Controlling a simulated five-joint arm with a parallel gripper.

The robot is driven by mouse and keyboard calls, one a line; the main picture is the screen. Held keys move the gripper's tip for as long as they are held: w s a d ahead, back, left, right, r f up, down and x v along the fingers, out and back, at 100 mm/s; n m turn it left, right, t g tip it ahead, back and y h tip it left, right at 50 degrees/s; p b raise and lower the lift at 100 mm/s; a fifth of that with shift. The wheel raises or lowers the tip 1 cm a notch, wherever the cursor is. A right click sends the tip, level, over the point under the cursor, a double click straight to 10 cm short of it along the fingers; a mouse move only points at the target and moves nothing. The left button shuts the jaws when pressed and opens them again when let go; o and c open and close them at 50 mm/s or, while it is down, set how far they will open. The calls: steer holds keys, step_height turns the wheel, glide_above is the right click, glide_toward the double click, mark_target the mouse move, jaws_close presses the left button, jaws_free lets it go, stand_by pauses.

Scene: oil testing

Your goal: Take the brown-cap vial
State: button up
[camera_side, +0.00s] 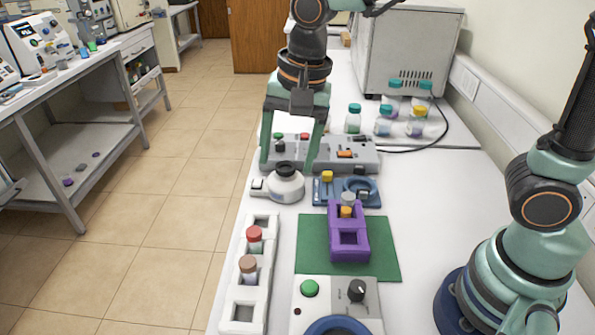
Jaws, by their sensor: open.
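The brown-cap vial (248,269) stands upright in a slot of the white rack (241,312) at the lower left of the white table. A red-cap vial (254,238) stands in the slot just behind it. My gripper (288,165) is open at the upper middle, fingers pointing down. It appears well behind the white rack, in front of the grey control box. I see nothing held between its fingers.
A purple holder (349,252) sits on a green mat (312,257) to the right. A knobbed device (311,312) is in front. Several capped jars stand at the back right near a grey cabinet (405,50).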

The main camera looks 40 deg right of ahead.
mark_target(246, 262)
steer(key=a+f+m+g, duration=0.2)
steer(key=a+f+m, duration=0.4)
steer(key=a, duration=0.5)
steer(key=shift+h, duration=0.4)
steer(key=f, duration=1.2)
steer(key=shift+s+d, duration=0.2)
steer(key=shift+s, duration=0.2)
jaws_close()
